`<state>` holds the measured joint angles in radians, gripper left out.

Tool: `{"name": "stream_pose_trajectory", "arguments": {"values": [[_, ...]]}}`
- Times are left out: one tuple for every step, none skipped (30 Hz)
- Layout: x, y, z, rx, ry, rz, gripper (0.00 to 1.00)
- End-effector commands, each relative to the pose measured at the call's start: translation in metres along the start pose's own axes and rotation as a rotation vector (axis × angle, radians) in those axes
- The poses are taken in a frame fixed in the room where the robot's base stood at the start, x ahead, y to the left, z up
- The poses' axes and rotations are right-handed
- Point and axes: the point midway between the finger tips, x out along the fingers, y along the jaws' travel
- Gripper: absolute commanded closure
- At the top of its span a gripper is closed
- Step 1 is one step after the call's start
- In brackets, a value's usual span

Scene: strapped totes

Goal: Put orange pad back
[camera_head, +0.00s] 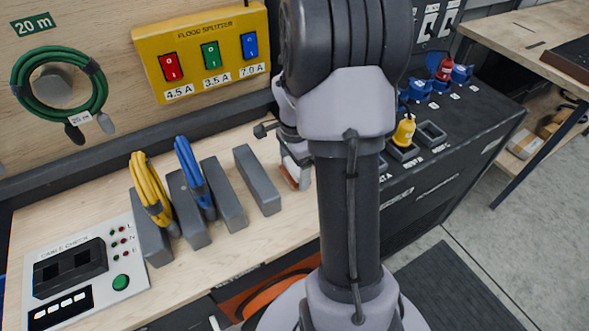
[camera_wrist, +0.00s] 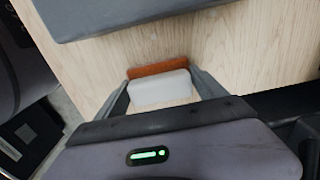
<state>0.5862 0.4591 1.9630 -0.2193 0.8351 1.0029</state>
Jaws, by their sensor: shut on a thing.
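The orange pad (camera_wrist: 157,70) shows in the wrist view as an orange-brown strip along a pale grey-white block (camera_wrist: 160,89). My gripper (camera_wrist: 163,82) has one finger on each side of this block and is shut on it. In the head view my gripper (camera_head: 296,160) is partly hidden behind my arm, low over the wooden bench. The orange pad (camera_head: 290,180) shows there as a small sliver below the fingers. I cannot tell whether it touches the bench.
Grey upright dividers (camera_head: 257,180) stand just left of my gripper; yellow (camera_head: 150,190) and blue (camera_head: 193,176) cables hang on others. A cable-check panel (camera_head: 85,275) lies at the left. A black cabinet (camera_head: 450,150) with coloured plugs stands at the right.

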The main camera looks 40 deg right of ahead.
Motion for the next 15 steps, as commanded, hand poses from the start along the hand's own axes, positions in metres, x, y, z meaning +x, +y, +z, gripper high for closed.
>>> {"name": "stream_pose_trajectory", "arguments": {"values": [[0.001, 0.000, 0.000, 0.000, 0.000, 0.000, 0.13], [0.001, 0.000, 0.000, 0.000, 0.000, 0.000, 0.07], [0.001, 0.000, 0.000, 0.000, 0.000, 0.000, 0.00], [0.001, 0.000, 0.000, 0.000, 0.000, 0.000, 0.00], [0.001, 0.000, 0.000, 0.000, 0.000, 0.000, 0.00], [0.001, 0.000, 0.000, 0.000, 0.000, 0.000, 0.00], [0.001, 0.000, 0.000, 0.000, 0.000, 0.000, 0.00], [0.001, 0.000, 0.000, 0.000, 0.000, 0.000, 0.00], [0.000, 0.000, 0.000, 0.000, 0.000, 0.000, 0.00], [-0.001, 0.000, 0.000, 0.000, 0.000, 0.000, 0.00], [-0.004, 0.000, 0.000, 0.000, 0.000, 0.000, 0.00], [-0.009, 0.000, 0.000, 0.000, 0.000, -0.001, 0.00], [-0.015, -0.001, 0.000, 0.000, 0.001, -0.002, 0.00], [-0.022, -0.001, 0.000, 0.000, 0.000, -0.002, 0.00], [-0.034, -0.001, 0.000, 0.000, 0.001, -0.004, 0.00]]}}
